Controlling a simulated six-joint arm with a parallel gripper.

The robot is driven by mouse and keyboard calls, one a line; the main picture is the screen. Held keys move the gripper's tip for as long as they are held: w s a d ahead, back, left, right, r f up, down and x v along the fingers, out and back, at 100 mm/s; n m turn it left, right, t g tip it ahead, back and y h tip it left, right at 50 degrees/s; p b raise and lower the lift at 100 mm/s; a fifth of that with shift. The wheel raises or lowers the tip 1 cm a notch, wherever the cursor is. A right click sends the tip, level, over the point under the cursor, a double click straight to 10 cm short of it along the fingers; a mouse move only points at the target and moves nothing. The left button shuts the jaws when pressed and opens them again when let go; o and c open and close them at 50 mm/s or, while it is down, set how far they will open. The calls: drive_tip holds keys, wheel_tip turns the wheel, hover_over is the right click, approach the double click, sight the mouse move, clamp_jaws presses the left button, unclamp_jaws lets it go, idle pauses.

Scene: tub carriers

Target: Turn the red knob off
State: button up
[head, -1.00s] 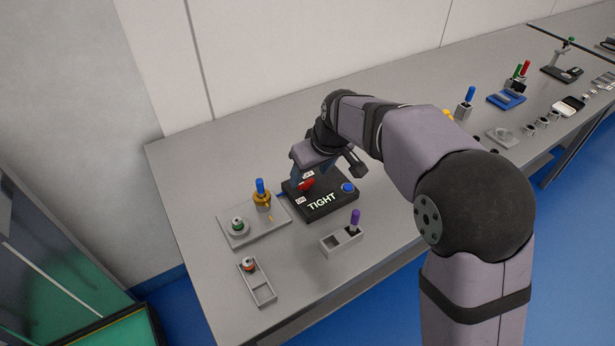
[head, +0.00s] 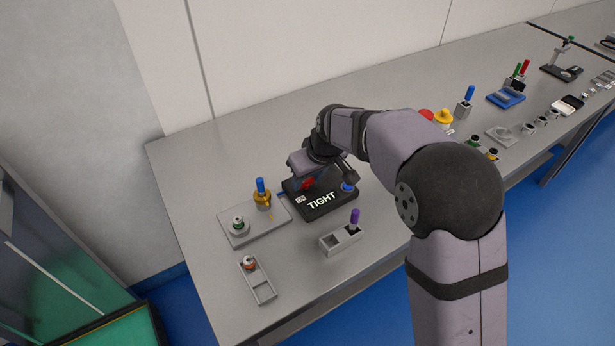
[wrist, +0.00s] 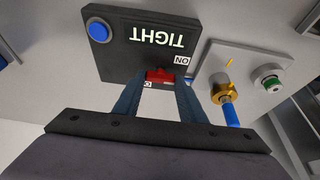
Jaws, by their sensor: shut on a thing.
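The red knob (head: 307,184) sits on a black box (head: 318,210) marked TIGHT in lit letters. The wrist view shows the red knob (wrist: 160,75) between the two blue fingers of my gripper (wrist: 158,82), which is shut on it. An ON label (wrist: 182,60) shows beside the knob; another label on its other side is mostly hidden by a finger. The box also carries a round blue button (head: 347,187), seen in the wrist view (wrist: 98,30) too.
Left of the box is a grey plate (head: 264,228) with a brass piece with a blue handle (head: 261,193) and a green-ringed part (head: 239,225). In front are a holder with a purple-handled tool (head: 354,220) and a small tray (head: 263,292). Several other items stand farther right.

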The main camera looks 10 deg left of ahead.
drive_tip(key=shift+r+m+p, duration=0.1)
drive_tip(key=shift+m+p, duration=0.2)
drive_tip(key=shift+m, duration=0.1)
drive_tip(key=m+h, duration=0.1)
drive_tip(key=m, duration=0.1)
drive_tip(key=shift+a+m+t+p, duration=0.15)
drive_tip(key=shift+m+t+p, duration=0.15)
drive_tip(key=shift+m+t, duration=0.1)
drive_tip(key=m+b, duration=0.1)
drive_tip(key=m+h, duration=0.1)
drive_tip(key=m, duration=0.1)
drive_tip(key=shift+a+f+m+t+b, duration=0.15)
drive_tip(key=shift+f+m+t+b, duration=0.05)
drive_tip(key=shift+m+t+b, duration=0.15)
drive_tip(key=m+h+b, duration=0.1)
drive_tip(key=m, duration=0.1)
drive_tip(key=shift+m+h, duration=0.3)
drive_tip(key=shift+m, duration=0.05)
drive_tip(key=m, duration=0.2)
drive_tip(key=m+h, duration=0.1)
drive_tip(key=m, duration=0.1)
drive_tip(key=shift+a+r+h, duration=0.2)
drive_tip(key=shift+h, duration=0.1)
drive_tip(key=shift+m+g+h+p, duration=0.5)
drive_tip(key=shift+m+g+p, duration=0.3)
drive_tip(key=shift+m, duration=1.1)
drive_tip(key=o, duration=1.1)
drive_tip(key=shift+c, duration=0.2)
